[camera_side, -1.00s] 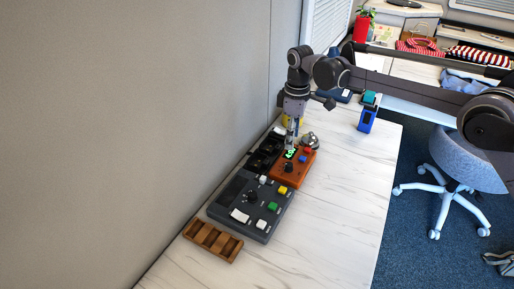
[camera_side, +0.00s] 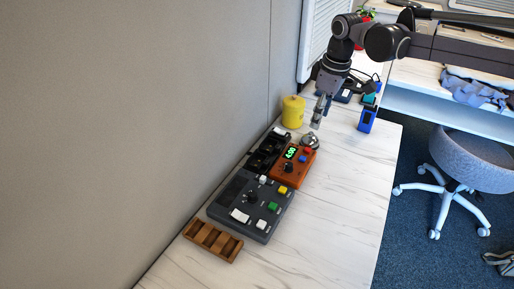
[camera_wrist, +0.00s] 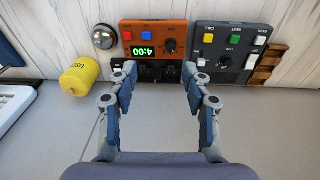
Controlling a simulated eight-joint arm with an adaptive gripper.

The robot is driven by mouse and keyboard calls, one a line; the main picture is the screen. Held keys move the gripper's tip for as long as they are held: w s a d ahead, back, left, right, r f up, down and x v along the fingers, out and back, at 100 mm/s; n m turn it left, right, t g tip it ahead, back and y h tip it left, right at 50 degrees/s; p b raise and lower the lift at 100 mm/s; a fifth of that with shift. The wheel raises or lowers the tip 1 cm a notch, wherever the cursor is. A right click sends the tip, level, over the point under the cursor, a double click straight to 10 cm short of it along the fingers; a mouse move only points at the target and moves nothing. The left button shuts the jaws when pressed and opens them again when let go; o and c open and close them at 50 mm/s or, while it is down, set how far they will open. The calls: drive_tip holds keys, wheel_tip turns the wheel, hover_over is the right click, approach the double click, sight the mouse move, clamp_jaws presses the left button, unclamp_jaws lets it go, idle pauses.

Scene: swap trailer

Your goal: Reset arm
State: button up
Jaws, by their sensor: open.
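My gripper (camera_side: 320,112) is open and empty, raised above the back part of the table near the silver bell. In the wrist view its two fingers (camera_wrist: 168,98) stand apart with nothing between them. The orange timer box (camera_side: 292,165) lies on the table below and in front of the gripper. Its green display reads 4:00, upside down in the wrist view (camera_wrist: 143,50). The silver dome bell (camera_side: 309,140) sits just behind the timer. The dark grey button panel (camera_side: 232,191) lies nearer the front.
A yellow cylinder (camera_side: 293,112) stands by the wall behind a black tray (camera_side: 266,155). A wooden slotted rack (camera_side: 212,240) lies at the front left. A blue holder (camera_side: 366,120) stands near the right edge. The table's right side (camera_side: 340,200) is clear.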

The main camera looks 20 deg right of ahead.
drive_tip(key=s+d+r+m+t, duration=0.3)
drive_tip(key=s+d+r+m, duration=0.15)
drive_tip(key=s+d, duration=0.65)
drive_tip(key=s+d+f+m+t, duration=0.1)
drive_tip(key=s+f+m, duration=0.1)
drive_tip(key=s, duration=0.6)
drive_tip(key=s+d+f+m+t, duration=0.1)
drive_tip(key=s+d+f+m, duration=0.1)
drive_tip(key=s, duration=0.5)
drive_tip(key=shift+s+d+f+t, duration=0.15)
drive_tip(key=shift+s+f+t, duration=0.2)
drive_tip(key=shift+f, duration=0.55)
